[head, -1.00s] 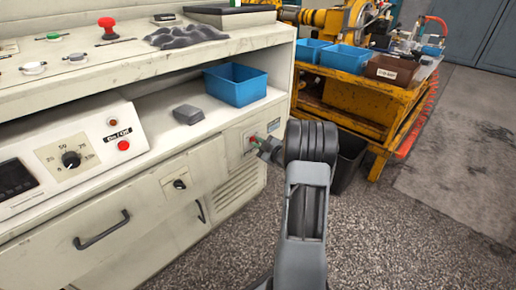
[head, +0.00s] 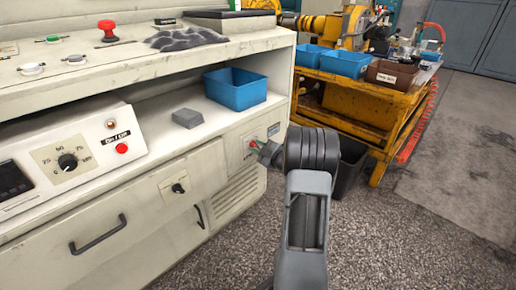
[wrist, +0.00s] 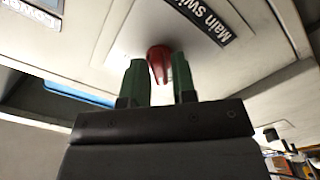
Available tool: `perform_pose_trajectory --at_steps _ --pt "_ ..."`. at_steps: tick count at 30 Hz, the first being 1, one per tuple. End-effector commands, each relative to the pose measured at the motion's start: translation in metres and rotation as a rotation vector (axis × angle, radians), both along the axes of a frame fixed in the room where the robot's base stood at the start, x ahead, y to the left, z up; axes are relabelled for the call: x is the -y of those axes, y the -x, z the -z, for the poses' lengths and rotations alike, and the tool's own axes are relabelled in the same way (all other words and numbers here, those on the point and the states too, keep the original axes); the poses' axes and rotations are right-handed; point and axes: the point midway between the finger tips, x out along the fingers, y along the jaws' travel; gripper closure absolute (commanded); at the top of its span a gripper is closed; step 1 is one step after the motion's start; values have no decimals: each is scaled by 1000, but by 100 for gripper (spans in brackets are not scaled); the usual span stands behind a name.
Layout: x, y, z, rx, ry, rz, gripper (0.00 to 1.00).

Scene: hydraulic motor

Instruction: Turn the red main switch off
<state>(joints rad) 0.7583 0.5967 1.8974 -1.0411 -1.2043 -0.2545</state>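The red main switch (wrist: 159,62) is a small red knob on the cabinet panel, beside the "Main Switch" label (wrist: 204,18). In the wrist view it sits between the two green fingertips of my gripper (wrist: 158,78), one on either side. A narrow gap shows around the knob's near end, so the fingers look open around it. In the head view a bit of the switch (head: 253,144) shows at my gripper (head: 264,152), at the right end of the cabinet front. My arm hides part of this area, and exact finger contact is hard to tell.
The cream cabinet (head: 150,195) has a black handle (head: 98,233) and a red On/Off button (head: 122,148). A blue bin (head: 236,90) and a grey block (head: 187,118) lie on its shelf. A yellow cart (head: 350,100) and a dark bin (head: 350,165) stand to the right.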

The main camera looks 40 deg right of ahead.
Motion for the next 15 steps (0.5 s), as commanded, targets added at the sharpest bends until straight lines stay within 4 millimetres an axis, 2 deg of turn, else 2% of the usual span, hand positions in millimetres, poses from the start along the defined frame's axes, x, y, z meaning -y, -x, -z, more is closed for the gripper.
perform_pose_trajectory --at_steps 1,4,11,15 --pt "0 0 0 0 0 0 70" --pt "0 0 0 1 -1 -1 61" --pt "0 0 0 1 -1 0 61" --pt "2 9 -2 0 -2 1 61"
